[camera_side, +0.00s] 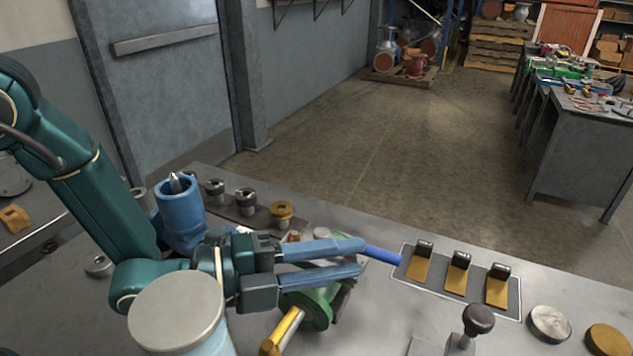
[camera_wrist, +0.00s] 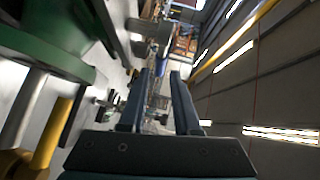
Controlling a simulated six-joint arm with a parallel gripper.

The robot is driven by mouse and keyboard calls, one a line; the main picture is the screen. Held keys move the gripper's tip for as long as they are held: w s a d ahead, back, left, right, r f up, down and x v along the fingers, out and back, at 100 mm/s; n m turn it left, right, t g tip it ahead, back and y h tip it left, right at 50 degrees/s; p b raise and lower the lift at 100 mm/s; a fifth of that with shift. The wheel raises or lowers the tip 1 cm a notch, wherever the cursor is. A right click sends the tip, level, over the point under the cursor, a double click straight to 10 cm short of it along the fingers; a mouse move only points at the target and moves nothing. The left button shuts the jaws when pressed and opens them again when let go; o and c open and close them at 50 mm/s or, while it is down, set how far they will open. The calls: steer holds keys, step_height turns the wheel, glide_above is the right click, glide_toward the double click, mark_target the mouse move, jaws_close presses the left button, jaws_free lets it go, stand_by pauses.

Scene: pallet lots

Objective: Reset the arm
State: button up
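My gripper (camera_side: 362,257) points to the right over the table in the side view. Its two blue fingers are apart, with a visible gap between them. In the wrist view the fingers (camera_wrist: 160,76) also stand apart, and I see nothing held between them. My teal arm comes in from the left, with the wrist low over the table. A bright blue rod (camera_side: 383,255) shows just beyond the upper fingertip; I cannot tell whether it touches the finger.
A green fixture (camera_side: 318,305) with a yellow handle (camera_side: 287,326) is just below my fingers. A blue cup-shaped holder (camera_side: 180,208) stands close behind the wrist. A plate with yellow-and-black pieces (camera_side: 456,272) and a black knob (camera_side: 478,319) lie to the right.

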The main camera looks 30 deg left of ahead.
steer(key=a+r+n+y, duration=0.1)
steer(key=n, duration=0.1)
steer(key=w+a+r+n+y, duration=0.1)
steer(key=a+r+n, duration=0.1)
steer(key=w+a+r+n+t+y, duration=0.1)
steer(key=a, duration=0.1)
steer(key=shift+a+r+n, duration=0.25)
steer(key=shift+r+n, duration=0.05)
steer(key=shift+n, duration=0.1)
steer(key=s+a+r+n+y, duration=0.2)
steer(key=a+n+y, duration=0.4)
steer(key=a+n, duration=0.3)
steer(key=s+a+f+n+g+y, duration=0.1)
steer(key=s+a+n+g, duration=0.2)
steer(key=s, duration=0.5)
steer(key=s+a+f+n+g+y, duration=0.1)
steer(key=s+a+n+g, duration=0.3)
steer(key=s+n, duration=0.3)
steer(key=shift+s+a+f+n+y, duration=0.3)
steer(key=shift+s+a+f, duration=0.1)
steer(key=shift+a, duration=0.35)
steer(key=shift+w, duration=0.1)
